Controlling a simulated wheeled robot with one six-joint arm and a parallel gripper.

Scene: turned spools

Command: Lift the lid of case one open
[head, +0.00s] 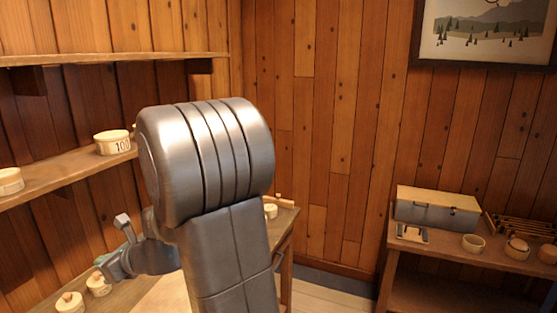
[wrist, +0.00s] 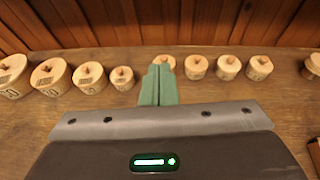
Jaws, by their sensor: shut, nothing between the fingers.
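A case (head: 437,209) with a grey-blue body and a pale wooden lid stands on the bench at the right in the head view. Its lid looks closed, and small dark fittings show on its front. I cannot read a number on it, so I cannot tell whether it is case one. My gripper (wrist: 159,75) shows in the wrist view with its green fingers together and empty, over a wooden surface with several spools. It is far from the case, on the left side of the room. My arm hides the middle of the head view.
Several round wooden spools (wrist: 87,78) line the surface along the wall. On the right bench (head: 405,256), a small framed piece (head: 412,233), a cup-like spool (head: 473,243) and a slatted rack (head: 520,226) sit near the case. Shelves (head: 60,178) run along the left wall.

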